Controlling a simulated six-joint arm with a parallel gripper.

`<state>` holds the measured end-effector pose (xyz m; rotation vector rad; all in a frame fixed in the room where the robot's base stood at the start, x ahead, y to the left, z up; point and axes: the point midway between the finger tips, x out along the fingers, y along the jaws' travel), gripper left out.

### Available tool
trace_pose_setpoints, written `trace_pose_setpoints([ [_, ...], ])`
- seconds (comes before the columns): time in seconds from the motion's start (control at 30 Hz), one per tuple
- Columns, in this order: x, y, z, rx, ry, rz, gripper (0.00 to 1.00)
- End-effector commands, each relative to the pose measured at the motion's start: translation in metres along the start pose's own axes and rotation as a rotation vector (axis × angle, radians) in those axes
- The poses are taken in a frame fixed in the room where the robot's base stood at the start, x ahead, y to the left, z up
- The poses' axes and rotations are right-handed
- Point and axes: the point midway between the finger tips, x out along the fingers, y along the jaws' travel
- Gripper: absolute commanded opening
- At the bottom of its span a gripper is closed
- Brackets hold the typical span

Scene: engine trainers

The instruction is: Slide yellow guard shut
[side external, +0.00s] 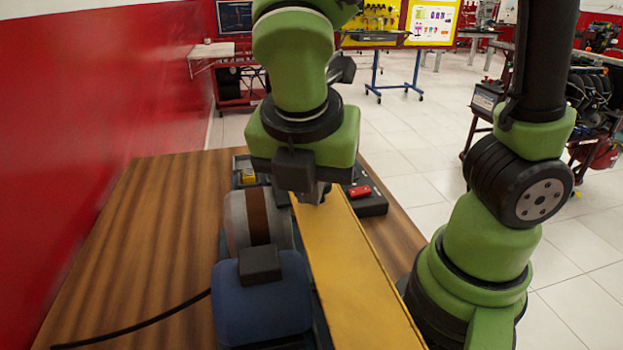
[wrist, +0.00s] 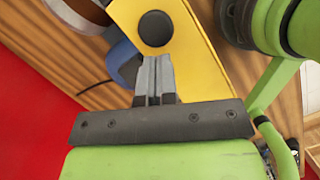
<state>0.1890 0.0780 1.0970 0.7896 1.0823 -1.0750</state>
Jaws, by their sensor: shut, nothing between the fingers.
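The yellow guard (side external: 358,278) is a long flat panel that runs from the front edge up to beneath my gripper (side external: 313,194) in the side view. It lies just right of a motor unit with a blue housing (side external: 262,300) and a grey drum with a brown band (side external: 258,220). In the wrist view the yellow guard (wrist: 196,62) has a round black knob (wrist: 156,28). My gripper (wrist: 154,62) is shut and empty, its fingertips at the near edge of that knob. I cannot tell whether they touch it.
A dark box with a red switch (side external: 360,191) sits right of the guard's far end. A yellow button (side external: 248,176) is on a box behind the drum. A black cable (side external: 135,328) crosses the wooden table (side external: 140,230), whose left part is clear. A red wall borders it.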

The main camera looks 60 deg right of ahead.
Motion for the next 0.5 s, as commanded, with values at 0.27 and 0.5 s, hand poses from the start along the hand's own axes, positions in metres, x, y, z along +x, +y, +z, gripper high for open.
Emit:
trace_pose_setpoints([
  [0.27, 0.0018, -0.0002, 0.0038, -0.001, 0.0, 0.0, 0.0],
  [0.5, 0.0032, 0.0029, 0.0083, 0.002, 0.0, -0.001, 0.0],
])
